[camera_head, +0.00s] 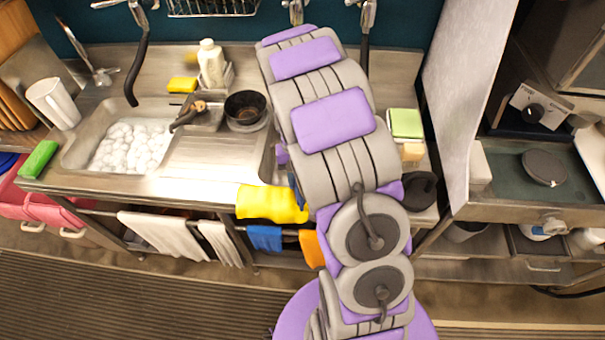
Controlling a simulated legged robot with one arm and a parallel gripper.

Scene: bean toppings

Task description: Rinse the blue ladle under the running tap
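My arm reaches up the middle of the picture over the counter and hides what lies beneath it. My gripper is hidden behind the arm, so its fingers and anything in them do not show. A narrow dark blue piece (295,190) shows at the arm's left edge near the counter front; I cannot tell whether it is the blue ladle. A tap with a black spout (138,68) stands over the left sink (78,150), which holds white foam. Another tap (366,18) with a black spout stands behind my arm. No running water is clearly visible.
A black bowl (245,107), a white bottle (211,63) and a yellow sponge (182,85) are behind the drainboard (205,158). A white pitcher (53,102) stands left. Yellow cloth (272,203) hangs in front. A pale partition (462,80) rises right of my arm.

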